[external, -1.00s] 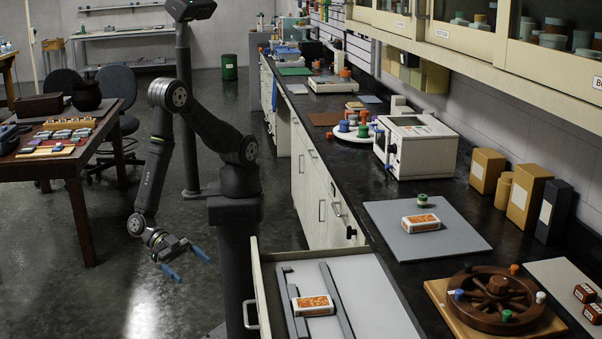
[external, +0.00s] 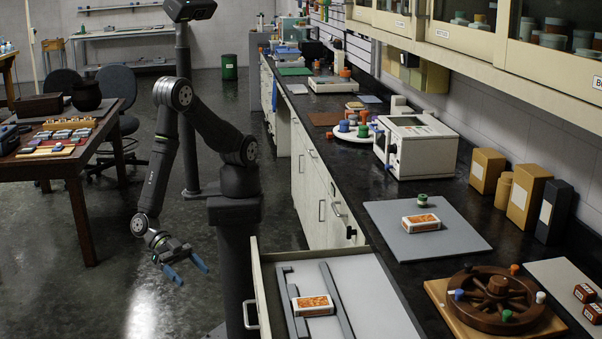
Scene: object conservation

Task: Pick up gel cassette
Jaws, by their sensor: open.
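Two orange-and-white boxes that look like cassettes are in view; I cannot tell which one is the gel cassette. One cassette (external: 313,306) lies in the open drawer (external: 377,296), between two grey rails. The other cassette (external: 421,223) lies flat on a grey mat (external: 463,239) on the black counter. My gripper (external: 189,274), with blue fingertips, is open and empty. It hangs over the floor to the left of the drawer, apart from both cassettes.
A small green-lidded jar (external: 422,200) stands on the mat behind the counter cassette. A wooden wheel-shaped rack (external: 497,299) is at the lower right. A white instrument (external: 416,147) stands farther back. The drawer's front wall (external: 259,285) lies between my gripper and the drawer cassette.

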